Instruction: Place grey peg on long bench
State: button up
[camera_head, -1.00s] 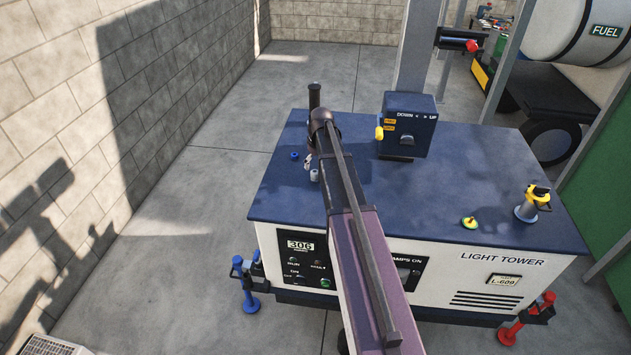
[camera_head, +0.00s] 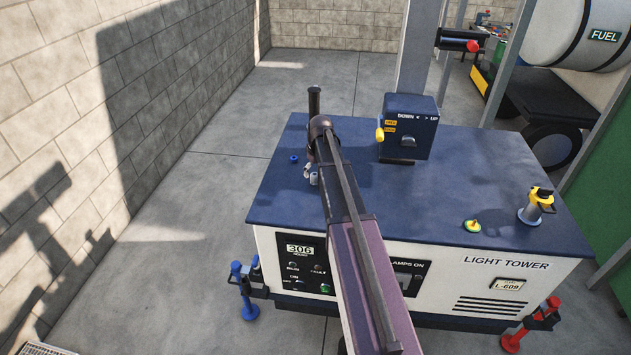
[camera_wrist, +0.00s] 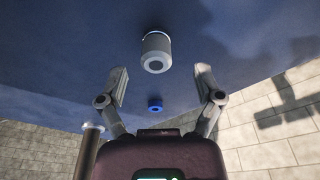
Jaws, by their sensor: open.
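The grey peg (camera_wrist: 155,52) is a short grey cylinder with a dark round hole in its end, on the blue top of the light tower. In the head view the small grey peg (camera_head: 314,178) shows just left of my arm. My gripper (camera_wrist: 162,72) is open and empty, its fingers spread either side of the peg's line in the wrist view, with the peg beyond the tips. In the head view my gripper (camera_head: 307,171) is mostly hidden by my arm. I cannot make out a long bench for certain.
A small blue ring (camera_wrist: 155,104) lies on the top near the peg; it also shows in the head view (camera_head: 294,158).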

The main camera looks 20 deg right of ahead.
aim_at(315, 175)
jog(key=shift+w+d+f+b, duration=0.1)
jog(key=shift+w+f+b, duration=0.05)
jog(key=shift+f+b, duration=0.45)
jog(key=shift+w+d+f+b, duration=0.15)
jog(key=shift+f+b, duration=0.25)
jog(key=shift+f, duration=0.25)
jog(key=shift+w+a+f+b, duration=0.15)
jog(key=shift+f+b, duration=0.7)
jog(key=shift+f, duration=0.05)
jog(key=shift+c, duration=0.2)
jog(key=shift+r, duration=0.1)
grip_shut()
